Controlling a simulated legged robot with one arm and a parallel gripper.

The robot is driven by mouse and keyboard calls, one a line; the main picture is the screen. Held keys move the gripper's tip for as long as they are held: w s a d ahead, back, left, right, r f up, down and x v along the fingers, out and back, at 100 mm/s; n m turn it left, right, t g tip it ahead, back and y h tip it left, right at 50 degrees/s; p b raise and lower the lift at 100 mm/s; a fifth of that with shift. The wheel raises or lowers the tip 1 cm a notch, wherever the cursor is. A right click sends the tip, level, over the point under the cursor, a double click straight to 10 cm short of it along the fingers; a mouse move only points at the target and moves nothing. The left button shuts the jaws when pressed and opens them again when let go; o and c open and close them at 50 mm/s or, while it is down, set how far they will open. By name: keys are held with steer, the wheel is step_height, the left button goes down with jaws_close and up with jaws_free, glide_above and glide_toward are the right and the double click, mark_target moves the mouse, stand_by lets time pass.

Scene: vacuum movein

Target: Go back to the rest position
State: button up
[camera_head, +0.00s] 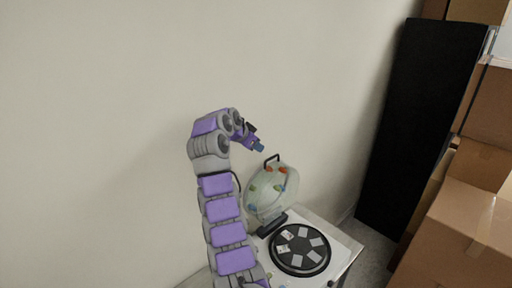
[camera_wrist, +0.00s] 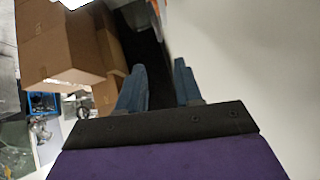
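My arm rises from the bottom of the head view and bends right at its top. My gripper (camera_head: 259,147) hangs there, small, in front of the bare wall and above a clear round case. The wrist view shows my gripper (camera_wrist: 158,76) with its two blue fingers apart and nothing between them. No object touches the fingers.
The clear round case (camera_head: 262,204) with coloured knobs and a black handle stands on a white top (camera_head: 343,243) beside a black disc (camera_head: 300,250). Cardboard boxes (camera_head: 468,222) and a tall black panel (camera_head: 412,125) stand right. The wall (camera_head: 110,110) at left is bare.

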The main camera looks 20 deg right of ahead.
stand_by(0.4)
steer(key=s+a+f+n+g+y+b, duration=0.2)
steer(key=s+a+n+y+b, duration=0.25)
steer(key=s, duration=0.75)
steer(key=s+a+f+n+g+y+b, duration=0.15)
steer(key=s+a+n+b, duration=0.4)
steer(key=s, duration=0.65)
steer(key=s+a+f+n+g+b, duration=0.1)
steer(key=s+f, duration=0.4)
steer(key=s, duration=0.7)
steer(key=s+a+f+n+g+y+b, duration=0.1)
steer(key=s+f, duration=0.5)
steer(key=s, duration=0.6)
steer(key=s+a+f+n+g+b, duration=0.1)
steer(key=s+f, duration=0.5)
steer(key=s, duration=0.6)
steer(key=shift+s+a+n+y, duration=0.15)
steer(key=shift+a+n+y, duration=0.25)
steer(key=shift+a+n, duration=0.2)
steer(key=shift+f, duration=0.1)
